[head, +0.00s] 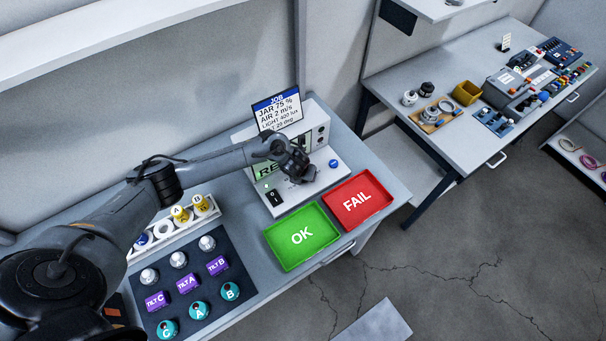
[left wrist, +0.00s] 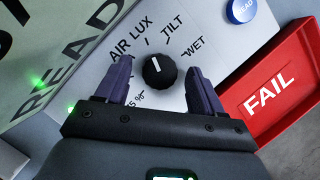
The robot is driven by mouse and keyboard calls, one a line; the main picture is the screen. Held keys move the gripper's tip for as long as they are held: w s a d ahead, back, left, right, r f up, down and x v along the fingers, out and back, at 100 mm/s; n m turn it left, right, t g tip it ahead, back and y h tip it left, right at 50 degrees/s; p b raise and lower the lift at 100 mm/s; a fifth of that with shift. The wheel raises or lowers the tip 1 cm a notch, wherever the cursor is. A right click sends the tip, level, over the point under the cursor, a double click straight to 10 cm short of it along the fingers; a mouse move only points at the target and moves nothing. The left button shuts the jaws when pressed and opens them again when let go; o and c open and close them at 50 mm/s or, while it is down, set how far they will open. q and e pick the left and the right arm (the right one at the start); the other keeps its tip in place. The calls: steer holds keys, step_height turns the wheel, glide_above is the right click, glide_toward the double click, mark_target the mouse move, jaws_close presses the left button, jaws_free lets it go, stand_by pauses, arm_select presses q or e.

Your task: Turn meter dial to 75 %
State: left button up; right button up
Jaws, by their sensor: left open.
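The meter (head: 318,186) is a pale box on the bench, with a green screen partly hidden by my left arm. My left gripper (head: 297,178) is over the meter face. In the left wrist view its open fingers (left wrist: 159,66) stand on either side of the knob, with gaps showing. My right gripper is out of view.
A blue READ button (left wrist: 242,10) is right of the dial. A green OK tray (head: 302,255) and red FAIL tray (head: 357,217) lie in front. Jars and tilt blocks sit on a dark mat (head: 222,290).

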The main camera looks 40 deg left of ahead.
arm_select(q)
steer(key=shift+f, duration=0.15)
steer(key=c, duration=1)
steer(key=shift+c, duration=0.2)
